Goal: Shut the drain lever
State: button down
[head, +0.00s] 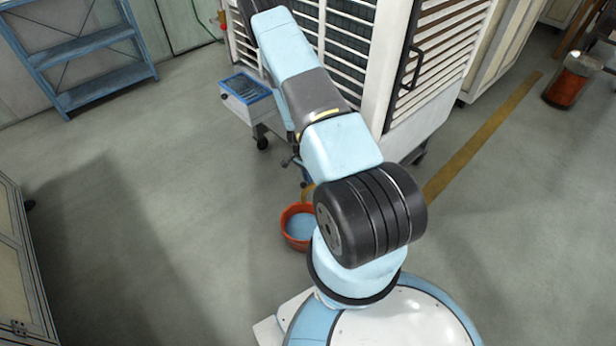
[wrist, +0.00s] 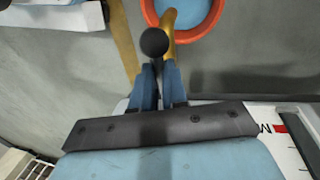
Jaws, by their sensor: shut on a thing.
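The drain lever shows in the wrist view as a round black knob (wrist: 154,42) at the fingertips. My gripper (wrist: 158,68) has its two blue fingers closed together on the lever, just below the knob; the lever's shaft is mostly hidden. A curved brass-coloured drain pipe (wrist: 168,27) is just beyond and to the right of the knob, over an orange bucket (wrist: 152,14) of blue liquid. In the head view the bucket (head: 286,233) stands on the floor, partly behind my arm. My gripper is mostly hidden there, and the lever's exact angle cannot be told.
A large white slatted cabinet (head: 397,65) on wheels stands behind my arm, with a small blue-topped box (head: 246,87) at its left side. A blue shelf (head: 85,48) is at the far left. A red drum (head: 567,85) stands far right. The floor left of the bucket is clear.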

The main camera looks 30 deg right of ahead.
jog(key=shift+s, duration=0.1)
dwell(0.3)
jog(key=s+d+n+t, duration=0.1)
jog(key=d+n, duration=0.3)
jog(key=n, duration=0.4)
jog(key=s+d+n+t+h, duration=0.1)
jog(key=s+d+n, duration=0.3)
jog(key=n, duration=0.5)
jog(key=shift+s+n+t+h, duration=0.25)
jog(key=shift+n+t+h, duration=0.05)
dwell(0.5)
jog(key=c, duration=1.2)
grip_release()
jog(key=shift+o, duration=0.2)
jog(key=shift+r, duration=0.1)
notch_tip(320, 180, up, 13)
jog(key=a, duration=0.2)
jog(key=shift+s+a, duration=0.3)
jog(key=shift+s, duration=0.05)
